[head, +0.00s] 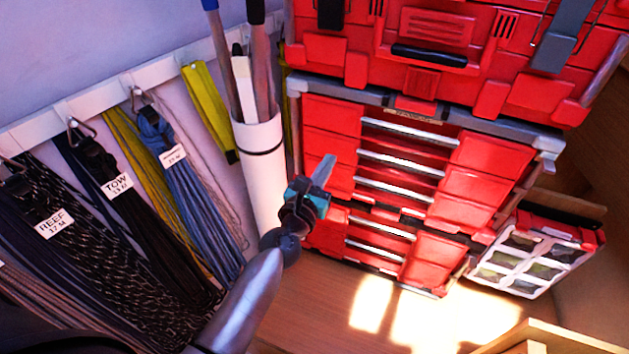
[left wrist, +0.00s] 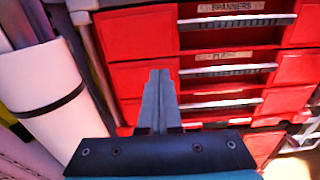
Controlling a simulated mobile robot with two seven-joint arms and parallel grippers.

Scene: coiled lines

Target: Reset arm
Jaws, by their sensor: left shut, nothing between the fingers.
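My left gripper (head: 325,170) is shut and empty. In the head view it stands in front of the left side of the red drawer chest, just right of the white tube, with its fingers pointing up. In the left wrist view its closed fingers (left wrist: 157,100) point toward the red drawer fronts (left wrist: 125,62). I cannot tell whether the fingertips touch the chest. My left arm (head: 240,305) reaches in from the bottom. My right gripper is not in view.
A white tube (head: 262,185) holding poles stands close left of the gripper. Coiled lines (head: 190,190) with tags hang from a white rail (head: 100,100). Red toolboxes (head: 430,40) top the chest. A compartment case (head: 530,255) leans at right. Sunlit wooden floor (head: 385,320) is clear.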

